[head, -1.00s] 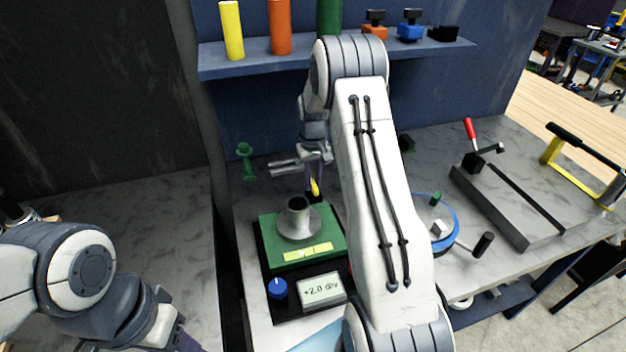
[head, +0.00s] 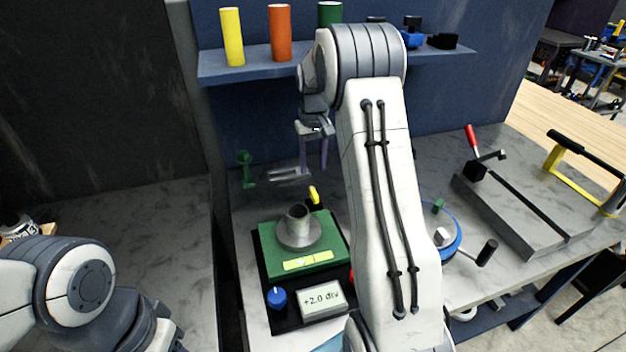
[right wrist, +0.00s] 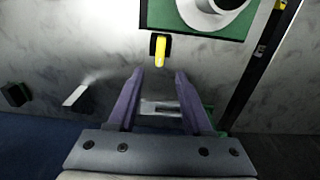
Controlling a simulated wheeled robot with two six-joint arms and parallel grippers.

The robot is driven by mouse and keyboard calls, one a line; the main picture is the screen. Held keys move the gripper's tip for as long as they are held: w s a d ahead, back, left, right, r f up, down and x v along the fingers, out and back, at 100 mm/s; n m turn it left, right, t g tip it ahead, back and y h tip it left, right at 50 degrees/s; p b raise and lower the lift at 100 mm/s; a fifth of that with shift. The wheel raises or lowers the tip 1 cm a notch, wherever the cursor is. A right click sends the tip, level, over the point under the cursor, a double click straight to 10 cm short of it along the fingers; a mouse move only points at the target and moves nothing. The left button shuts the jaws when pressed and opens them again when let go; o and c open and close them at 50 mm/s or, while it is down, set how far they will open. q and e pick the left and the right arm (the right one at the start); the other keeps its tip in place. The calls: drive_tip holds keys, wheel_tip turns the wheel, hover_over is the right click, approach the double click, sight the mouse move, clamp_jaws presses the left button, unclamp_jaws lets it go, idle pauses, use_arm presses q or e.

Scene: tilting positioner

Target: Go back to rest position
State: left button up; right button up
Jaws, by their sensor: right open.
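My right gripper (head: 314,165) is in the head view, its purple fingers pointing down above the bench, behind the green tilting plate (head: 268,264). In the right wrist view the fingers (right wrist: 159,85) are apart with nothing held between them. A grey flanged tube (head: 297,222) stands on the green plate. A yellow-tipped lever (head: 314,195) is at the plate's back edge; it also shows in the wrist view (right wrist: 161,52), beyond the fingertips. The display (head: 322,300) reads "+2.0 div". My left arm shows at the lower left, but its gripper is out of frame.
A blue knob (head: 277,297) is beside the display. A shelf (head: 250,71) with coloured cylinders hangs behind. A green stand (head: 246,170) is left of my right gripper. A red-handled lever device (head: 515,205) stands right. My right arm hides part of the bench.

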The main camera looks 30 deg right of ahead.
wheel_tip(320, 180, up, 2)
drive_tip(key=shift+r, duration=0.1)
idle(0.5)
drive_tip(key=s+a+r+n, duration=0.25)
drive_tip(key=s+a, duration=0.35)
drive_tip(key=a, duration=0.7)
drive_tip(key=s+a+r+n, duration=0.25)
drive_tip(key=s+a, duration=0.35)
drive_tip(key=a, duration=0.6)
drive_tip(key=s+a+f+n, duration=0.2)
drive_tip(key=s+a, duration=0.1)
drive_tip(key=s, duration=0.7)
drive_tip(key=s+a+f+n+y, duration=0.1)
drive_tip(key=s+a+n, duration=0.2)
drive_tip(key=s, duration=0.7)
drive_tip(key=shift+s+f, duration=0.25)
drive_tip(key=shift+f, duration=0.15)
drive_tip(key=shift+a, duration=0.1)
